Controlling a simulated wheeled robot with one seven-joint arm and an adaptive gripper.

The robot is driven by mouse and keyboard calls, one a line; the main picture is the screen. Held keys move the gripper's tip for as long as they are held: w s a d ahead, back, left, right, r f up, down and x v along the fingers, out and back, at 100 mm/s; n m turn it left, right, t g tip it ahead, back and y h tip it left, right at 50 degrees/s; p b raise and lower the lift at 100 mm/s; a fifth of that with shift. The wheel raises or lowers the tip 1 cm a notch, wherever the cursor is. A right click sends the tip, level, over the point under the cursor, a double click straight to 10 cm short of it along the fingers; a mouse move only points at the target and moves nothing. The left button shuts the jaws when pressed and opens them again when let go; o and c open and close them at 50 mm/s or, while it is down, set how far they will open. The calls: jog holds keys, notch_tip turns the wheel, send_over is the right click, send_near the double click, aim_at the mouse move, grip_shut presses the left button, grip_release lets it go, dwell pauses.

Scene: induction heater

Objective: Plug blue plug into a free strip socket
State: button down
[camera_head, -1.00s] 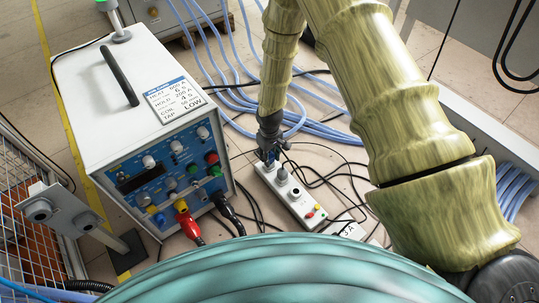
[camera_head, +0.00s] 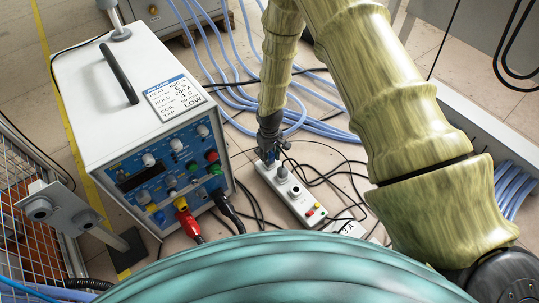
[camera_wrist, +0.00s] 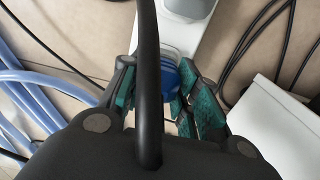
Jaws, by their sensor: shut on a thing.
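My gripper (camera_head: 269,157) is at the far end of the white power strip (camera_head: 302,207), low over the floor. In the wrist view my gripper (camera_wrist: 168,92) has its teal-padded fingers closed around the blue plug (camera_wrist: 171,78). The plug is over the end of the strip (camera_wrist: 185,38); whether it is seated in a socket or just above one is hidden. A grey plug (camera_head: 282,174) sits in the strip beside my gripper, and it also shows at the top of the wrist view (camera_wrist: 190,8). A black cable (camera_wrist: 148,80) crosses in front of the wrist camera.
The heater box (camera_head: 140,130) stands left of the strip, with a red connector (camera_head: 187,220) and black cables at its front. Black cords (camera_head: 345,180) lie right of the strip. Blue hoses (camera_head: 235,95) run behind. A white box (camera_wrist: 275,125) is at right in the wrist view.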

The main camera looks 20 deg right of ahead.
jog(key=shift+f, duration=0.2)
jog(key=c, duration=1)
grip_release()
jog(key=shift+r, duration=0.15)
notch_tip(320, 180, up, 12)
jog(key=shift+f, duration=0.15)
